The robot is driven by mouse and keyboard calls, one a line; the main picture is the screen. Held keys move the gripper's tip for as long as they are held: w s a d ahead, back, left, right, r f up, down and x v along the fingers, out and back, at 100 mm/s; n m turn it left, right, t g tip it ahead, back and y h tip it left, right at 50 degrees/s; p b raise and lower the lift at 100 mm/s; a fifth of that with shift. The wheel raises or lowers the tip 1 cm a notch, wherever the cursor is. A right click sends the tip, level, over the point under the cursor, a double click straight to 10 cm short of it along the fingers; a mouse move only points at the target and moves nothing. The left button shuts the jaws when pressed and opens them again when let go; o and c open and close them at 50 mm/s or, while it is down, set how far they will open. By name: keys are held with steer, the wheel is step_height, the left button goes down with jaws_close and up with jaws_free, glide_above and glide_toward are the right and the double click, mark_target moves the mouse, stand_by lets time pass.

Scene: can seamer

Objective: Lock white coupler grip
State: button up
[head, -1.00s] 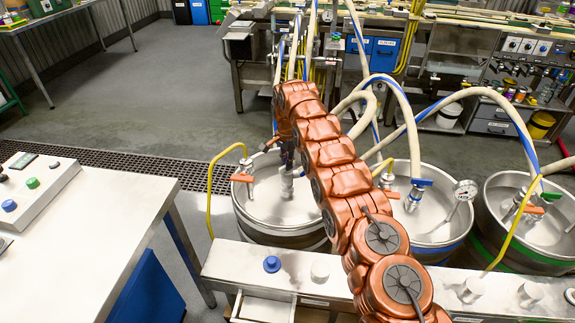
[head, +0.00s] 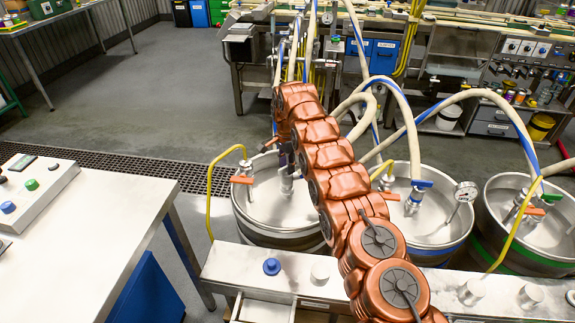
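My copper-coloured arm reaches away across the kegs, and my dark gripper (head: 289,160) is low over the left keg (head: 262,207). It is at the top of that keg's metal coupler (head: 287,184), mostly hidden by the arm. I cannot tell whether its fingers touch the coupler or are open or shut. No white grip can be made out on this coupler; the gripper and arm cover its upper part. The middle keg's coupler (head: 415,197) has a blue grip (head: 421,183). The right keg's coupler (head: 518,206) has an orange grip (head: 534,211).
A metal rail (head: 240,268) with a blue knob (head: 271,266) and pale knobs runs in front of the kegs. Hoses (head: 405,110) arch over them. A bench (head: 85,240) is at left; the floor behind is clear.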

steer(key=n+p, duration=0.1)
steer(key=n, duration=0.2)
steer(key=shift+d+r, duration=0.1)
steer(key=shift+n+p, duration=0.6)
steer(key=shift+n, duration=0.3)
steer(key=shift+r+b, duration=0.4)
steer(key=shift+r, duration=2)
steer(key=shift+a+r+p, duration=0.2)
steer(key=shift+r+p, duration=0.55)
steer(key=shift+r, duration=0.75)
steer(key=s+d+f+n+b, duration=0.1)
steer(key=s+d+f+b, duration=0.2)
steer(key=s+b, duration=0.5)
steer(key=s+d+f+n+g+b, duration=0.1)
steer(key=s+d+f+b, duration=0.2)
steer(key=s+d+b, duration=0.2)
steer(key=s+d+f+n+g+b, duration=0.1)
steer(key=s+d+f+b, duration=0.3)
steer(key=s+b, duration=0.7)
steer(key=s+d, duration=0.1)
steer(key=s, duration=0.4)
steer(key=shift+n+b, duration=0.35)
steer(key=shift+n, duration=0.05)
